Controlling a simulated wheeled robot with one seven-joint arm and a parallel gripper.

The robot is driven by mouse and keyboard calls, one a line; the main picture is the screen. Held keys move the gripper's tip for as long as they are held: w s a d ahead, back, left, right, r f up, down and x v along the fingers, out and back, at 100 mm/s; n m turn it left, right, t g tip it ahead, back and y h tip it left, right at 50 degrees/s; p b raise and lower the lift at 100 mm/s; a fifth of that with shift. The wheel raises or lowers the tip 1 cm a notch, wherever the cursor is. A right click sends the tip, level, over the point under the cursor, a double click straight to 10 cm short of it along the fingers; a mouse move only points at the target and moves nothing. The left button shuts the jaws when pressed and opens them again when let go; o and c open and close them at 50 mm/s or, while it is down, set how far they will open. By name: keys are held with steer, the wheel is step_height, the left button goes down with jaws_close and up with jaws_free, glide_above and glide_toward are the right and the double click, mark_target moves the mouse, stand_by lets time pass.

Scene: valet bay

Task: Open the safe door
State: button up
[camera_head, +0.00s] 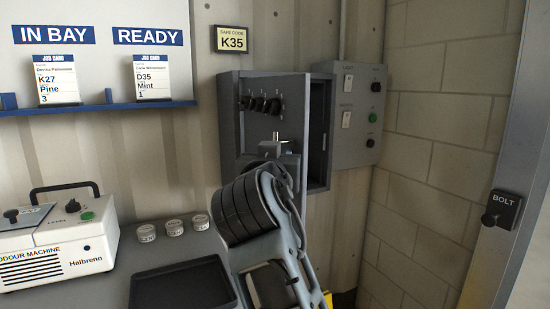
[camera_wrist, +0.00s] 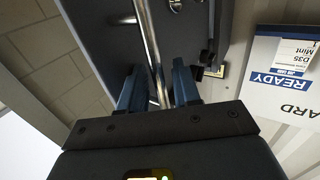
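The grey safe (camera_head: 228,120) hangs on the wall in the head view. Its door (camera_head: 255,132), with a row of dark dials (camera_head: 262,104), stands ajar, and a dark gap shows at its right edge. In the wrist view the door is a dark panel (camera_wrist: 100,35) with a bright metal bar handle (camera_wrist: 150,40). My gripper (camera_wrist: 158,75) is at the handle, with its blue fingers on either side of the bar. The fingers look apart, with some gap beside the bar. In the head view my arm hides the lower door and most of the handle.
A grey control box (camera_head: 358,115) with buttons is on the wall right of the safe. A card reading K35 (camera_head: 232,39) is above it.

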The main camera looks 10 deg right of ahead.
steer(key=b+v, duration=0.1)
steer(key=v, duration=0.6)
steer(key=shift+s+a, duration=0.15)
steer(key=shift+s, duration=0.2)
steer(key=s+d+f+n+y, duration=0.1)
steer(key=s+d+f+n, duration=0.1)
steer(key=f, duration=0.6)
steer(key=s+d+f+n+y, duration=0.1)
steer(key=s+d+f+y, duration=0.15)
steer(key=f, duration=0.55)
steer(key=s+d+f+n+g+y, duration=0.2)
steer(key=s+d+f, duration=0.2)
steer(key=s+f, duration=0.8)
steer(key=s+d+m, duration=0.1)
steer(key=s+d, duration=0.3)
steer(key=s, duration=1.1)
steer(key=s+d+m, duration=0.1)
steer(key=s+d, duration=0.2)
steer(key=s, duration=1.2)
steer(key=shift+s+d+g+h, duration=0.15)
steer(key=shift+d+g+h, duration=0.15)
steer(key=shift+d+h, duration=0.15)
